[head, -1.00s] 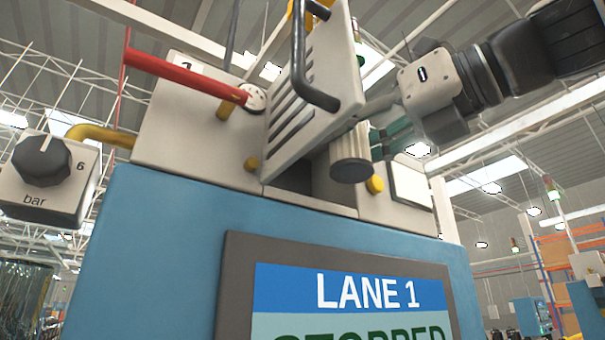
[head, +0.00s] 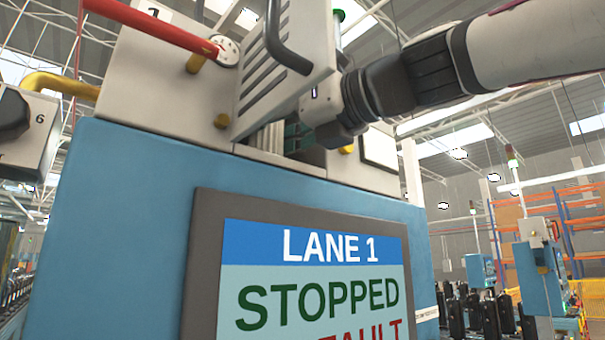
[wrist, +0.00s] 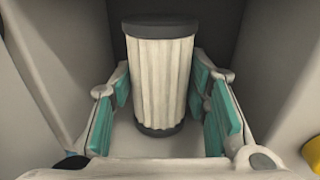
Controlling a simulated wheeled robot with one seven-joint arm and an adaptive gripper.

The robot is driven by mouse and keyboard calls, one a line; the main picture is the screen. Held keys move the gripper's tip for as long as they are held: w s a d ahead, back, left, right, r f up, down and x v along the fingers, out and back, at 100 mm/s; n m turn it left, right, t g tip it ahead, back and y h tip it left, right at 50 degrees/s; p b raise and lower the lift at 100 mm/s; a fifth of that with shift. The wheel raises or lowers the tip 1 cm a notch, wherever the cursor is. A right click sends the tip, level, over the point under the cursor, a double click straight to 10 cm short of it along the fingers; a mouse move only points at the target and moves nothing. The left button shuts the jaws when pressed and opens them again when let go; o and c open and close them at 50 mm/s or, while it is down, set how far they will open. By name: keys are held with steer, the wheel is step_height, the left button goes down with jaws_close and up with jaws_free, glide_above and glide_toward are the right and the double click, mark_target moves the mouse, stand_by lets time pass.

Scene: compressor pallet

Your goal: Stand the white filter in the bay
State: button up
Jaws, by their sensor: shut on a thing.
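The white filter (wrist: 160,75), a pleated cylinder with dark end caps, stands about upright between the teal pads of my gripper (wrist: 163,88) in the wrist view. My gripper is shut on it. The grey walls of the bay (wrist: 60,60) rise on both sides. In the head view the filter (head: 270,137) shows only as a pale strip at the bay opening, beside the gripper's teal fingers (head: 297,136). Its base is hidden there, and I cannot tell whether it touches the bay floor.
A louvred door (head: 290,70) with a black handle (head: 283,40) stands open close to the left of my wrist. A red pipe (head: 150,24) and a gauge (head: 226,50) lie further left. The screen (head: 315,285) below reads LANE 1 STOPPED.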

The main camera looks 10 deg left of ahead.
steer(key=o, duration=1.3)
steer(key=shift+f, duration=0.1)
steer(key=shift+s+d+r, duration=0.1)
steer(key=shift+d+r, duration=0.1)
steer(key=b+v, duration=0.1)
steer(key=v, duration=1)
steer(key=shift+s+d+b, duration=0.2)
steer(key=shift+d+b, duration=0.05)
steer(key=shift+b, duration=0.05)
